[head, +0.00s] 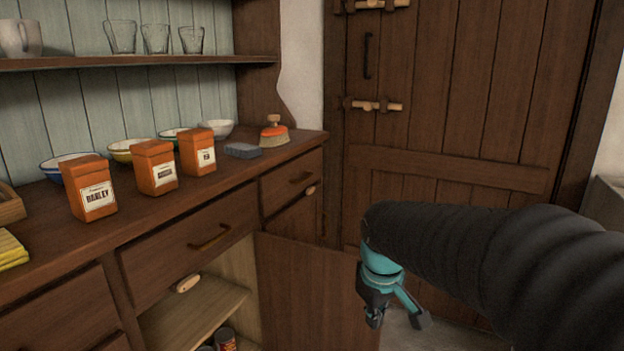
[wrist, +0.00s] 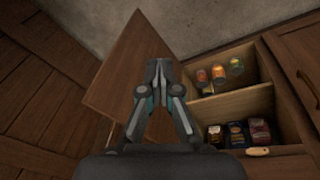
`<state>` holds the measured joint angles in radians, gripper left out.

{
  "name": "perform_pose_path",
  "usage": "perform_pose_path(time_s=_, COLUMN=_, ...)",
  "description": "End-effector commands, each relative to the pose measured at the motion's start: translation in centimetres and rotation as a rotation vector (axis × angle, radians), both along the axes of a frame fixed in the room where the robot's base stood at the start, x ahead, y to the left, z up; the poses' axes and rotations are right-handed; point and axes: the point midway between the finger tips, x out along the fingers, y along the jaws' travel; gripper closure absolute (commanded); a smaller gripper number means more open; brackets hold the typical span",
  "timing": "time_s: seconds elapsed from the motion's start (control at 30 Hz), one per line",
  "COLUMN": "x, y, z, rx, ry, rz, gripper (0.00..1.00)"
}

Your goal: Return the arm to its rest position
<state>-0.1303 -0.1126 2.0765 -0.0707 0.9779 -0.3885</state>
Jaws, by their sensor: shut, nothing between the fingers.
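My arm, in a black ribbed sleeve, reaches in from the right of the head view. My gripper (head: 392,308) hangs at its end, in front of the open cupboard door (head: 305,285). In the wrist view my gripper (wrist: 158,68) points away with its fingertips together and nothing between them. The open door (wrist: 125,75) lies beyond it there, and the floor shows past the door. I cannot tell the exact gap between gripper and door.
The open cupboard (wrist: 235,103) holds several cans and jars on two levels. A shut plank door (head: 450,90) stands behind my arm.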

Motion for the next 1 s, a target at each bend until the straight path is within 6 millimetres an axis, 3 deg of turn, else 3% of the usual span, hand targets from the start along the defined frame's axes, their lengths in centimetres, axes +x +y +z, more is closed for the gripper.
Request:
perform_pose_path(time_s=0.03, x=-1.8, y=-0.5, z=0.2, rx=0.026, ry=-0.019, rz=-0.084, gripper=1.0)
perform_pose_path(time_s=0.23, x=-7.9, y=-1.7, z=-0.1, rx=0.123, ry=-0.079, rz=-0.362, gripper=1.0)
perform_pose_path(time_s=0.5, x=-14.7, y=-3.0, z=-0.5, rx=0.193, ry=-0.17, rz=-0.485, gripper=1.0)
perform_pose_path(time_s=0.67, x=-16.6, y=-3.6, z=0.3, rx=0.21, ry=-0.234, rz=-0.502, gripper=1.0)
perform_pose_path(time_s=0.8, x=-17.0, y=-3.9, z=1.4, rx=0.22, ry=-0.28, rz=-0.509, gripper=1.0)
perform_pose_path(time_s=1.0, x=-17.0, y=-4.0, z=1.6, rx=0.221, ry=-0.287, rz=-0.515, gripper=1.0)
